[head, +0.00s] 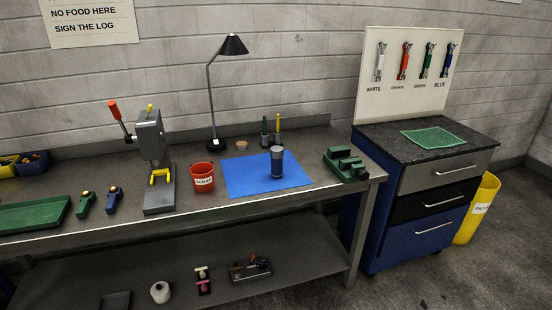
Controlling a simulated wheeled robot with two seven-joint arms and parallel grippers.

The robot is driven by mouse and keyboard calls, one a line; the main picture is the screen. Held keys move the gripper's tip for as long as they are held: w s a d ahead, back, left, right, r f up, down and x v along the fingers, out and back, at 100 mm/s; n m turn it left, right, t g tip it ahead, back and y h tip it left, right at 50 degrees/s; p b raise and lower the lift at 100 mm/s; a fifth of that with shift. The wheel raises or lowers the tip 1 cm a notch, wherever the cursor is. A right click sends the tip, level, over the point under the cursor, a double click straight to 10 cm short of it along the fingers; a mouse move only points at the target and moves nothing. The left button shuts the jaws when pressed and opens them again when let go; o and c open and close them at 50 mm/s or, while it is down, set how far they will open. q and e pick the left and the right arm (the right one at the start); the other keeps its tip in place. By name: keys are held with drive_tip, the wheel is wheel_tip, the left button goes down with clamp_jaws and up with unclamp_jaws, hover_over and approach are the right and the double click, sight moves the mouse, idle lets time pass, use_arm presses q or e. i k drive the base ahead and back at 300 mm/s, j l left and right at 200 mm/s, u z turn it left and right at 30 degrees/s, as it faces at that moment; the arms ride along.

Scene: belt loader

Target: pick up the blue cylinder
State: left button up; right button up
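No clearly blue cylinder shows in the head view. A dark grey cylinder (277,163) with a lighter top stands upright on a flat blue mat (243,179) on the workbench. Whether it has a bluish tint is hard to tell at this size. Neither of my grippers is in view.
A red scrap cup (203,180), a grey press (155,160) and a black lamp (211,100) stand left of or behind the mat. A green vise-like block (346,165) sits at the bench's right end. A drawer cabinet (440,178) stands further right. The mat's left half is clear.

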sight(277, 164)
drive_tip(key=i+j+z, duration=0.15)
drive_tip(key=z, duration=0.2)
drive_tip(key=i+j+z, duration=0.2)
drive_tip(key=z, duration=0.15)
drive_tip(key=i+j+z, duration=0.15)
drive_tip(key=j+z, duration=0.2)
